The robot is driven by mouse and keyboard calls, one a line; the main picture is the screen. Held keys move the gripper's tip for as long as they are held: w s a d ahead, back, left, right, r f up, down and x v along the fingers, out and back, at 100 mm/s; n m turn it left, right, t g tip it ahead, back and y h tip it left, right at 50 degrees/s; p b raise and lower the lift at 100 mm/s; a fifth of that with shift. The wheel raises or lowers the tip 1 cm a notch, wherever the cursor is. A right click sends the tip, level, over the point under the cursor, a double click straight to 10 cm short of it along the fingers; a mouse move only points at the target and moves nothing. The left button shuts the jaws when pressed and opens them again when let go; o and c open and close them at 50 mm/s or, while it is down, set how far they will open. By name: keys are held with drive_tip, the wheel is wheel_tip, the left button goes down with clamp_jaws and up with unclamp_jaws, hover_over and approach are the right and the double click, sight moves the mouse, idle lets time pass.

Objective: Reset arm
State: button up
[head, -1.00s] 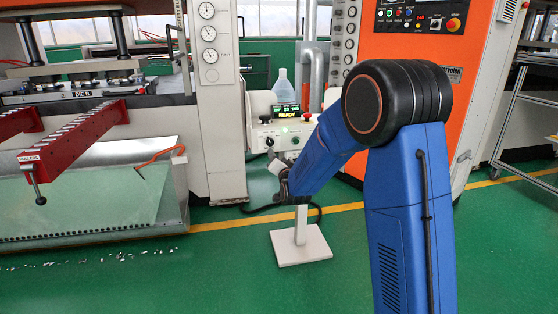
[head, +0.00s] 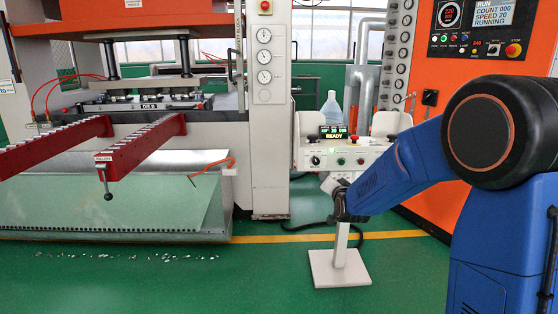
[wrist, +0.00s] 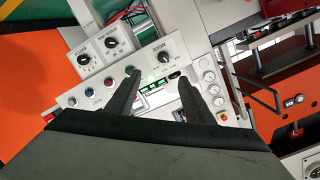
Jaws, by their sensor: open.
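My gripper (wrist: 160,82) shows in the wrist view as two dark fingers spread apart, with nothing between them. Beyond the fingertips are the control panel's knobs, buttons and lit green display (wrist: 157,87). In the head view my blue arm reaches in from the right, and its wrist end is in front of the pedestal console (head: 345,157), by its lower left. The console's display reads READY. The fingers are hard to make out in the head view, and I cannot tell whether they touch the console.
A press with two red rails (head: 146,149) and a sloping chute (head: 110,202) stands at left. Small scraps (head: 130,257) lie on the green floor before it. An orange cabinet (head: 465,85) is at right; its screen reads RUNNING.

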drive_tip(key=s+d+f+n+g, duration=0.1)
drive_tip(key=s+d+n+g, duration=0.1)
drive_tip(key=s, duration=1.6)
drive_tip(key=s+d+f+n+g, duration=0.1)
drive_tip(key=s+g, duration=0.4)
drive_tip(key=s, duration=1.3)
drive_tip(key=s+d+f+n+g, duration=0.1)
drive_tip(key=s+d+n+g, duration=0.2)
drive_tip(key=s, duration=1.4)
drive_tip(key=shift+s+d+f+n+g, duration=0.2)
drive_tip(key=shift+s+n+g, duration=0.2)
drive_tip(key=shift+g, duration=0.3)
drive_tip(key=shift+c, duration=0.6)
